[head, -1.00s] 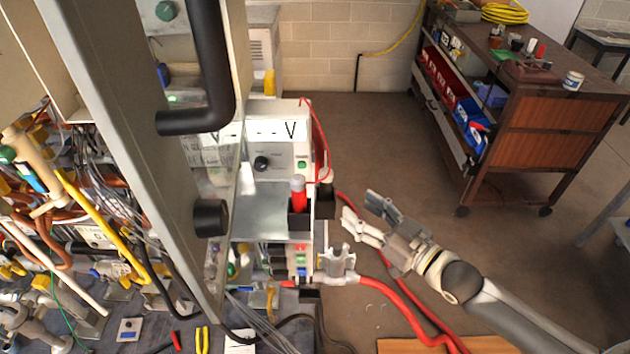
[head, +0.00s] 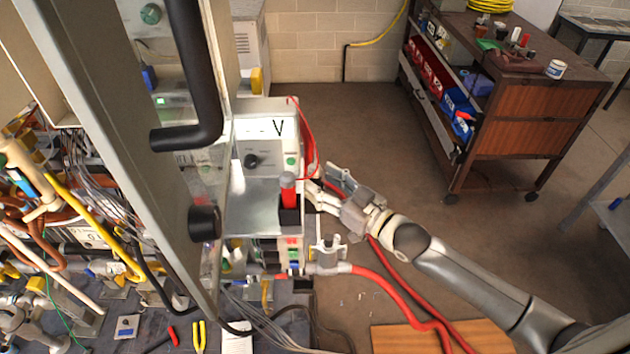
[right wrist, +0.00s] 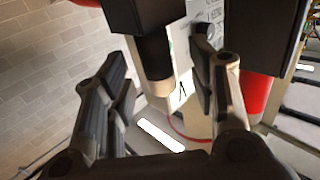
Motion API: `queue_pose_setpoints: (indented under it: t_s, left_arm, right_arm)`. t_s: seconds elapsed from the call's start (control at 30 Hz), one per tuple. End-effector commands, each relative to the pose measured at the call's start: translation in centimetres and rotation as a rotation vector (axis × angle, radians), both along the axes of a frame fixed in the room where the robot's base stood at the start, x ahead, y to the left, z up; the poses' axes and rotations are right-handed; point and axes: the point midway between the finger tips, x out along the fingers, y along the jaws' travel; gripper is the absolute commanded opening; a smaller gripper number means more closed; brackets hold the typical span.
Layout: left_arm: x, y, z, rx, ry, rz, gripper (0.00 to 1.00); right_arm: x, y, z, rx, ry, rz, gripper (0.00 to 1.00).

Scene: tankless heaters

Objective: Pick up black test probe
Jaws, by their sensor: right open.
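The black test probe (right wrist: 156,60) shows in the right wrist view as a black cylinder with a tan end, in line with a black holder (right wrist: 132,14). My right gripper (right wrist: 162,62) is open, with a finger on each side of the probe; I cannot tell whether either touches it. In the head view my right gripper (head: 320,184) is at the right side of the meter stand, and the black probe cannot be made out behind its fingers. A red probe (head: 288,190) with a grey top stands in the neighbouring holder (head: 290,217). My left gripper is not in view.
A white meter box (head: 265,145) marked V stands behind the probes, with a red lead beside it. A large grey panel with a black handle (head: 205,90) is on the left. Red hoses (head: 400,300) run below my right arm. A brown cart (head: 535,110) stands back right.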

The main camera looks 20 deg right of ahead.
Motion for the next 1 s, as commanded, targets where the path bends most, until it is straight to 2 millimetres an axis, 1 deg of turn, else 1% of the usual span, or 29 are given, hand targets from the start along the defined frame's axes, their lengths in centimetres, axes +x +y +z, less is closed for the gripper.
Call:
queue_pose_setpoints:
  t_s: [0.03, 0.2, 0.3, 0.53, 0.57, 0.93, 1.0]
  left_arm:
    - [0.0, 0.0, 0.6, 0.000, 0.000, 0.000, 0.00]
    - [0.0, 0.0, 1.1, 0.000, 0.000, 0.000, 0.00]
    - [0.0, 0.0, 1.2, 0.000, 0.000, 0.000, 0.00]
    - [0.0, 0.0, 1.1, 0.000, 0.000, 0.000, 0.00]
    - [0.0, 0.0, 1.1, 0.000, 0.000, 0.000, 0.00]
    - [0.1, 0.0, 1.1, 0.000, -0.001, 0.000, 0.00]
    - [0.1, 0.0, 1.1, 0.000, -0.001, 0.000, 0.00]
  right_arm:
    - [0.7, 0.1, 0.4, 0.000, -0.001, -0.001, 0.51]
    - [2.3, 1.0, 0.2, 0.001, -0.002, 0.000, 0.51]
    - [2.7, 1.3, 0.1, 0.000, -0.001, 0.000, 0.51]
    - [2.7, 1.3, 0.0, 0.000, -0.001, 0.000, 0.51]
    - [2.7, 1.3, 0.0, 0.000, -0.001, 0.000, 0.49]
    - [2.7, 1.3, 0.0, 0.000, 0.000, 0.000, 0.01]
    - [2.7, 1.3, 0.0, 0.000, -0.001, 0.000, 0.01]
